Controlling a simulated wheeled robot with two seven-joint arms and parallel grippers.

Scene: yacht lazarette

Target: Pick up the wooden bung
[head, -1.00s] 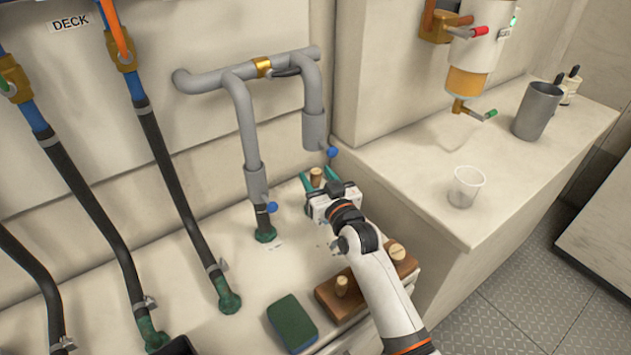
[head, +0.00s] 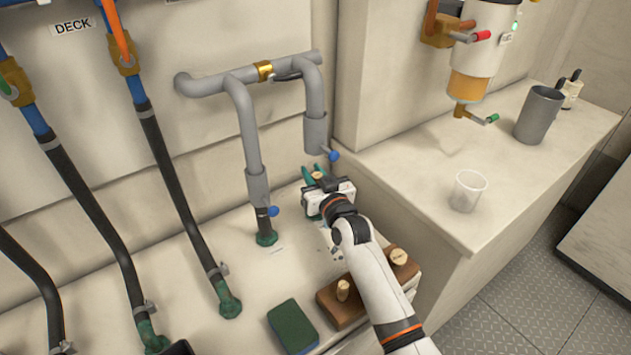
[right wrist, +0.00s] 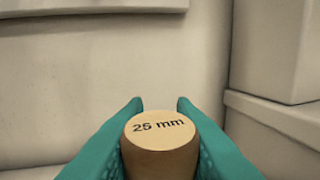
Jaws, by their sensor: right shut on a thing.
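The wooden bung (right wrist: 160,130) is tan with "25 mm" printed on its pale round top. In the right wrist view it stands between the two teal fingers of my right gripper (right wrist: 160,150), which are shut on it. In the head view the bung's top (head: 317,175) shows between the teal fingertips of my right gripper (head: 314,176), below the open end of a grey pipe. My gripper body hides its lower part, so I cannot tell whether it touches the surface below. My left gripper is not in view.
A wooden block (head: 335,308) with further bungs (head: 343,290) and a green sponge (head: 292,326) lie in front. Grey pipes (head: 245,120) and black hoses (head: 180,190) stand left. A clear cup (head: 468,190) and grey tumbler (head: 538,113) are on the right counter (head: 430,185).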

